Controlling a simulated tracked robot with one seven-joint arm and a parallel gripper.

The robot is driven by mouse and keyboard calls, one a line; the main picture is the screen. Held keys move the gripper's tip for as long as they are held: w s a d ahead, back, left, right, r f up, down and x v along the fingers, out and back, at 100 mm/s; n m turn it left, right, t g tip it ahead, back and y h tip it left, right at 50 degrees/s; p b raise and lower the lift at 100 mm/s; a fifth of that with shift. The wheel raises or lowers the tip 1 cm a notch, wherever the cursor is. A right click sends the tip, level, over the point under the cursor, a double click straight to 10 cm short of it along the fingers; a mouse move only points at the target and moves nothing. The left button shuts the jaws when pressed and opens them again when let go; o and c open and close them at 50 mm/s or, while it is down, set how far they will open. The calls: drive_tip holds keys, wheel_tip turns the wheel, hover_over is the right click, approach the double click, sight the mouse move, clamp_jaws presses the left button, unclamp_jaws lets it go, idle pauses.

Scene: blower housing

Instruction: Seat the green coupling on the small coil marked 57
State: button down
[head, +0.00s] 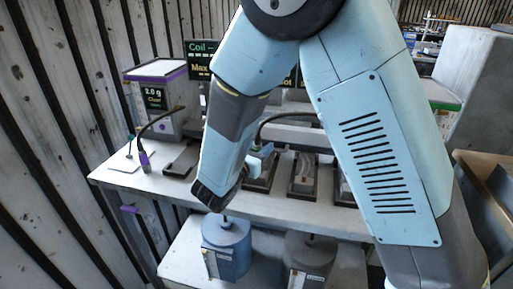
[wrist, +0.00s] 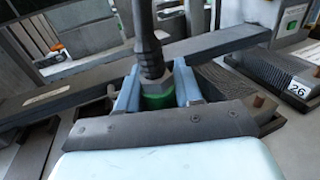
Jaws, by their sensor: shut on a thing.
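My gripper (wrist: 159,88) is shut on the green coupling (wrist: 158,101), with one pale blue finger on each side of it. A black cable rises from the coupling's grey collar. In the head view my gripper (head: 262,151) is over the bench, close to a small dark-framed coil (head: 261,172); the arm partly hides this area. Another small coil (head: 303,174) sits to its right. In the wrist view a coil marked 26 (wrist: 297,88) lies at the right. I cannot read the mark 57 on any coil. I cannot tell whether the coupling touches a coil.
A purple-ended cable (head: 145,162) stands at the bench's left end, near a box with a green display (head: 153,97). A blue cylinder (head: 227,248) and a grey cylinder (head: 309,262) are on the lower shelf. A dark bar (wrist: 222,42) crosses behind the coupling.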

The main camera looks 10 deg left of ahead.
drive_tip(key=shift+f, duration=1.3)
idle(0.4)
drive_tip(key=c, duration=0.7)
unclamp_jaws()
drive_tip(key=shift+o, duration=0.2)
drive_tip(key=shift+s, duration=0.1)
drive_tip(key=v, duration=1.3)
drive_tip(key=shift+s, duration=0.25)
drive_tip(key=shift+a+f, duration=0.1)
